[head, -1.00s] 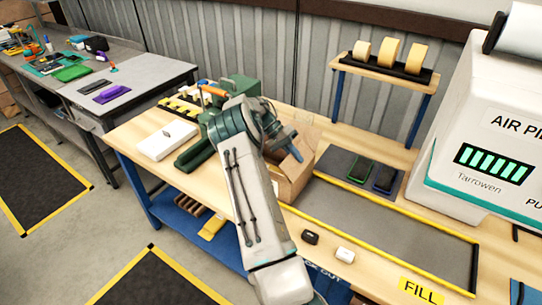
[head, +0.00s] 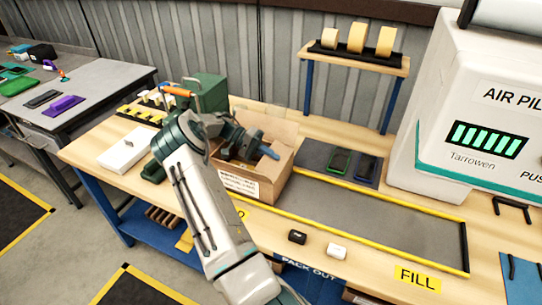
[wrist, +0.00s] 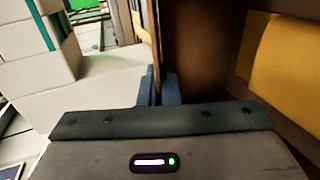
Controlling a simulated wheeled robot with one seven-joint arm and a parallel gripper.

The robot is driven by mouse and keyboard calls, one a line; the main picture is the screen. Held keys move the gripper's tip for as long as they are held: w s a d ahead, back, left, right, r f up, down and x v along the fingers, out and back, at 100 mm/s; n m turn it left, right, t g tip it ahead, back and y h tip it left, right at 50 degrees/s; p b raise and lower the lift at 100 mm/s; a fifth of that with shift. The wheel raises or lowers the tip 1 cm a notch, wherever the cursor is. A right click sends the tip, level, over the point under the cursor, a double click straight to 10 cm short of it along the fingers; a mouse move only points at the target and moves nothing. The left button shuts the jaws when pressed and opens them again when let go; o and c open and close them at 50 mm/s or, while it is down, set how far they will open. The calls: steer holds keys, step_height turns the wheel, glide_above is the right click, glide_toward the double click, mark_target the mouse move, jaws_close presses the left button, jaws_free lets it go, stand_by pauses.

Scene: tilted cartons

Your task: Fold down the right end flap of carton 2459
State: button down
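The open brown carton (head: 281,178) stands on the bench just left of the grey mat, with a printed label on its front. The label is too small to read as 2459. My gripper (head: 268,152) is over the carton's opening, its blue fingertips pointing right, near the right side. In the wrist view, the fingertips (wrist: 160,88) are close together, with a thin upright cardboard edge (wrist: 156,40) in line between them. I cannot tell whether they touch or grip it. My arm hides the carton's left part, and the right end flap is unclear.
A grey mat with yellow edging (head: 365,215) lies right of the carton, with two phone-like devices (head: 341,161) behind it. A white machine (head: 470,130) stands at the right. A tape rack (head: 357,55) stands behind.

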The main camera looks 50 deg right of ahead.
steer(key=c, duration=1.6)
jaws_free()
steer(key=shift+a, duration=0.1)
steer(key=shift+c, duration=0.2)
steer(key=shift+r, duration=0.1)
steer(key=shift+w+r, duration=0.1)
steer(key=shift+r, duration=0.2)
step_height(320, 180, up, 3)
steer(key=shift+f+b, duration=0.1)
steer(key=shift+b, duration=0.6)
steer(key=s+d+r+b, duration=0.2)
steer(key=s+r, duration=0.5)
steer(key=s, duration=0.4)
steer(key=shift+d+r, duration=0.2)
steer(key=shift+d, duration=0.5)
steer(key=shift+s, duration=0.1)
steer(key=shift+s, duration=0.1)
